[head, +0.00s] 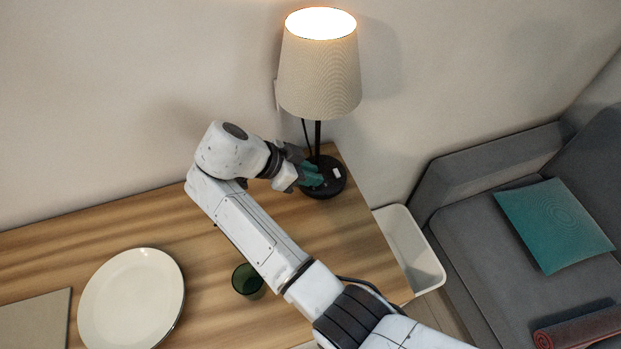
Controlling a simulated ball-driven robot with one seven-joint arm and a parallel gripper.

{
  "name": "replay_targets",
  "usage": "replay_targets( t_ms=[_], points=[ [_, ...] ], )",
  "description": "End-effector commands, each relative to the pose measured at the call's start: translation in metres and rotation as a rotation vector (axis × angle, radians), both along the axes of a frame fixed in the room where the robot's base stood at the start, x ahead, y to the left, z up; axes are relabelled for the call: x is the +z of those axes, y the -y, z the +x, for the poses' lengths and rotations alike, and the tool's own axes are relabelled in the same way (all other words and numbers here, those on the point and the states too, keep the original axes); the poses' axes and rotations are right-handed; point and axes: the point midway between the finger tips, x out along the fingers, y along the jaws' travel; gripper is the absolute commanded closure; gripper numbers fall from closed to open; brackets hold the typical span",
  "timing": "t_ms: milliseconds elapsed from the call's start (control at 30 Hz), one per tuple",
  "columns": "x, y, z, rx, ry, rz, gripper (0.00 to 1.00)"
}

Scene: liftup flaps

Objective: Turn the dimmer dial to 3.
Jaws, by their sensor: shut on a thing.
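A table lamp with a beige shade (320,75) stands at the right back of the wooden table, and its shade glows. Its round black base (333,190) carries a small white mark (337,173) on top. My gripper (313,177), with teal fingertips, is at the left side of the lamp base, close to the pole. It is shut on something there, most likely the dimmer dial. The dial itself is hidden by the fingers, so its setting cannot be read.
A dark green cup (247,281) stands beside my forearm, partly hidden. A cream plate (131,300) and a flat grey board (36,320) lie at the left. A white bin (412,247) and a grey sofa (480,230) with a teal cushion (553,225) are right of the table.

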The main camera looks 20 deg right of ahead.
Motion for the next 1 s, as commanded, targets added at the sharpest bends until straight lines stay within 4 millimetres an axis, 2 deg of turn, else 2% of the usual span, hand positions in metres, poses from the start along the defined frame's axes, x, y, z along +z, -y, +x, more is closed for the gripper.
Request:
replay_targets(
  t_ms=[500, 1000],
  points=[
    [-0.0025, 0.0011, 0.0072, -0.418, -0.010, 0.005, 1.00],
    [-0.0052, 0.0032, 0.0085, -0.557, -0.009, 0.004, 1.00]
  ],
)
